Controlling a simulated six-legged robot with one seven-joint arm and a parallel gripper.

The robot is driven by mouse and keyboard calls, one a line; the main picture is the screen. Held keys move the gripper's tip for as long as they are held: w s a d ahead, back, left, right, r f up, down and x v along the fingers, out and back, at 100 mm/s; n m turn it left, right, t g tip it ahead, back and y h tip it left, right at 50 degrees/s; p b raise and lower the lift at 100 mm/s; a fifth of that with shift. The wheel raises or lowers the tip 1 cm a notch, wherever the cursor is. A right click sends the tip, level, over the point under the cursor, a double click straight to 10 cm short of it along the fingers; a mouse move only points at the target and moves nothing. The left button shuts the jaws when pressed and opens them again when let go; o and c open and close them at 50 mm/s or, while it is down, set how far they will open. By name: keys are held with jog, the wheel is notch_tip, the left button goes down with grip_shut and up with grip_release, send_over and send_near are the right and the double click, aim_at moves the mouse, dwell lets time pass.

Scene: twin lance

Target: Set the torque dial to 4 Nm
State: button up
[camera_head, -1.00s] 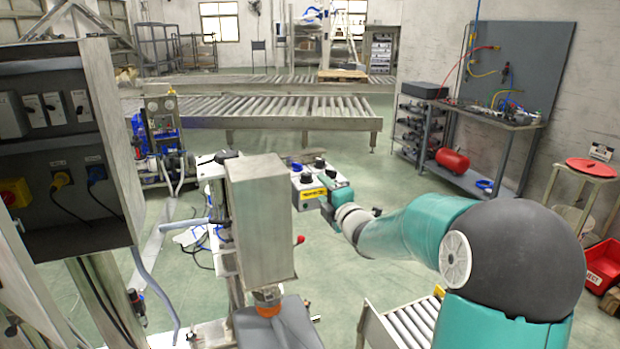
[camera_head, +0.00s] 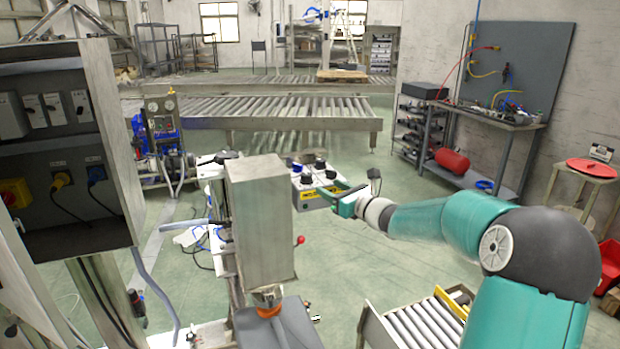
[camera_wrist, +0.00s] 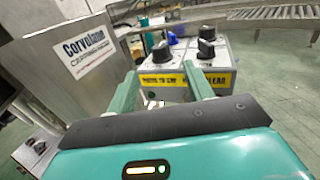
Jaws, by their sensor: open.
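A light-coloured control box (camera_head: 308,203) with black knobs and a yellow label stands beyond the grey column in the head view. In the wrist view the box (camera_wrist: 218,79) shows black knobs on its top: a left one (camera_wrist: 161,52), a right front one (camera_wrist: 206,49) and a right rear one (camera_wrist: 208,33). I cannot tell which knob is the torque dial, nor read any setting. My gripper (camera_head: 331,192) is at the box's right side in the head view.
A grey metal column (camera_head: 260,220) stands left of the box; its labelled face (camera_wrist: 85,50) is close to my left finger in the wrist view. A roller conveyor (camera_head: 410,325) lies low in front. Green floor (camera_head: 345,255) is clear below my arm.

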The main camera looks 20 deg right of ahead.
aim_at(310, 177)
jog(key=x, duration=1)
jog(key=shift+d, duration=0.1)
jog(key=shift+s, duration=0.1)
